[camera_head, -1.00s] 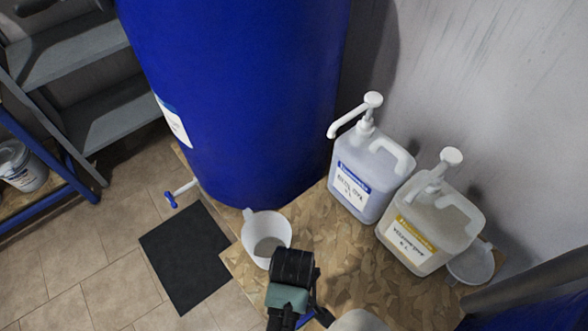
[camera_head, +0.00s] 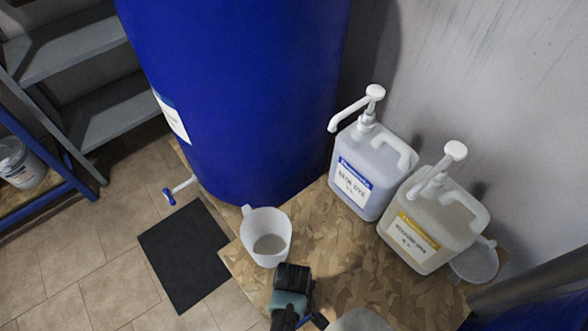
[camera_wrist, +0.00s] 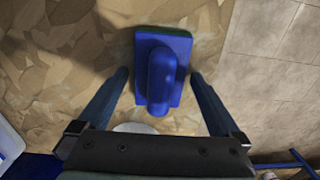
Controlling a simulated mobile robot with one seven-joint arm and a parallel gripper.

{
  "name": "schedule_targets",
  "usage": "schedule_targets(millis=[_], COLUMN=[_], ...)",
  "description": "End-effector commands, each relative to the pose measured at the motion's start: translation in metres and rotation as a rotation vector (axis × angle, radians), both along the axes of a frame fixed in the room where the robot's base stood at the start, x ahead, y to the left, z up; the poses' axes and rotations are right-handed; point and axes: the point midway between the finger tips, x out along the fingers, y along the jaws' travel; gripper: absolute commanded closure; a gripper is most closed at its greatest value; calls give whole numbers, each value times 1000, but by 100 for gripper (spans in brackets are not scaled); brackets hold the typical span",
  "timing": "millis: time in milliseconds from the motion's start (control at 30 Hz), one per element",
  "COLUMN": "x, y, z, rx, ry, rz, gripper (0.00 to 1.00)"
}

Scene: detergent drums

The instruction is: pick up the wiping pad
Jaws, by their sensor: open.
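The wiping pad (camera_wrist: 181,50) is a blue rectangular block with a rounded blue handle (camera_wrist: 162,76) on top. In the wrist view it lies on the chipboard top, near the edge where the tiled floor shows. My gripper (camera_wrist: 160,76) is open, with one finger on each side of the handle in that view. Gaps show between the fingers and the pad, and nothing is held. The height of the fingertips above the pad is hard to tell. In the head view, a dark part of my arm (camera_head: 292,280) shows at the bottom; I cannot make out the pad there.
A white measuring jug (camera_head: 266,238) stands just beyond my arm on the chipboard top (camera_head: 345,265). Two pump canisters, blue-labelled (camera_head: 370,172) and yellow-labelled (camera_head: 432,225), stand to the right by the wall. A big blue drum (camera_head: 235,100) is behind. A black mat (camera_head: 185,255) lies on the floor.

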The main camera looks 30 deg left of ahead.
Motion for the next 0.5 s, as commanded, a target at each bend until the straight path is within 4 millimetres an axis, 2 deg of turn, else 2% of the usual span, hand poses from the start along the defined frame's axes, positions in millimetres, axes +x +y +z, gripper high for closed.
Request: schedule_targets(millis=[67, 100, 500], x=[0, 0, 0], y=[0, 0, 0], z=[0, 0, 1], rx=[0, 0, 0], ry=[0, 0, -1], rz=[0, 0, 0], gripper=[0, 4, 74])
